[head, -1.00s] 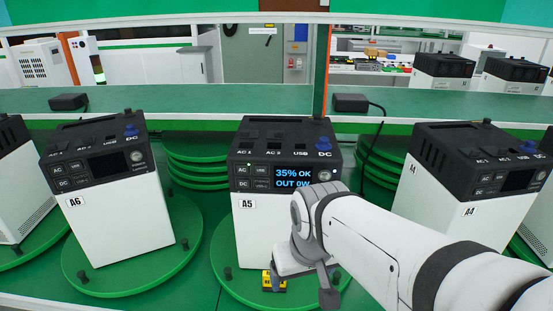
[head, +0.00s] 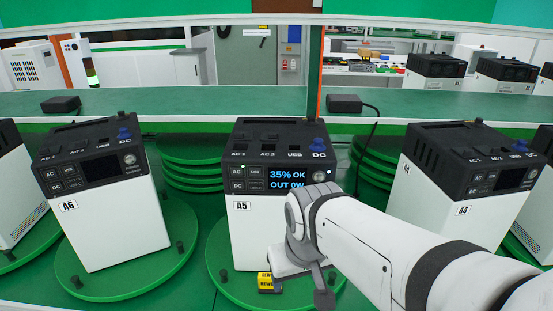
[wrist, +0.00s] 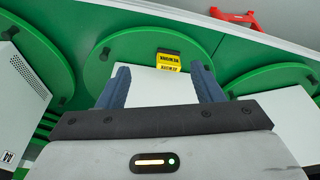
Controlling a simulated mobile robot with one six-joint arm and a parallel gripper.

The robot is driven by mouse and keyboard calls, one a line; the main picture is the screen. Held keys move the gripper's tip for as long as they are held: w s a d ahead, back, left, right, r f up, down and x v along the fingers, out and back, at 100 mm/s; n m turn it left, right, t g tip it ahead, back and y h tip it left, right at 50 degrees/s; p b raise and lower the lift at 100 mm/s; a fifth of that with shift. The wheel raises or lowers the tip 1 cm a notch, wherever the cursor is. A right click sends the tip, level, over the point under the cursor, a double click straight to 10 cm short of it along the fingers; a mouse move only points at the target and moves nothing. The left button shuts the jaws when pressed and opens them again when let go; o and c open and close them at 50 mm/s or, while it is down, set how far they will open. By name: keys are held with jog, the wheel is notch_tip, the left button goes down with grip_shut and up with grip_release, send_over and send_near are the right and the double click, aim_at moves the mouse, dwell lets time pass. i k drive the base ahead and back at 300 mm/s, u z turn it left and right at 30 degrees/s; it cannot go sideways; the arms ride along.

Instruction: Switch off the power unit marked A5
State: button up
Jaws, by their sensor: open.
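The power unit A5 (head: 245,245) is a white box with a black top, standing upright on a green turntable (head: 222,268). Its lit display (head: 287,179) reads "35% OK" and "OUT 0W". A small green light shows near its AC button (head: 237,173). A round button (head: 319,176) sits right of the display, just above my wrist. My gripper (wrist: 160,66) is open and empty. In the head view it is low in front of A5's right side, its fingers largely hidden. In the wrist view, A5's white body lies beyond the fingers; contact cannot be told.
Unit A6 (head: 115,225) stands left and unit A4 (head: 450,210) right, on their own turntables, with dark displays. A yellow-black block (head: 268,282) sits at A5's foot, also in the wrist view (wrist: 168,61). A black adapter (head: 345,103) with a cable lies on the shelf behind.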

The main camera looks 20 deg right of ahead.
aim_at(318, 177)
jog(key=z, duration=0.45)
jog(key=k, duration=1.35)
jog(key=u, duration=0.3)
jog(key=i, duration=1)
jog(key=u, duration=0.05)
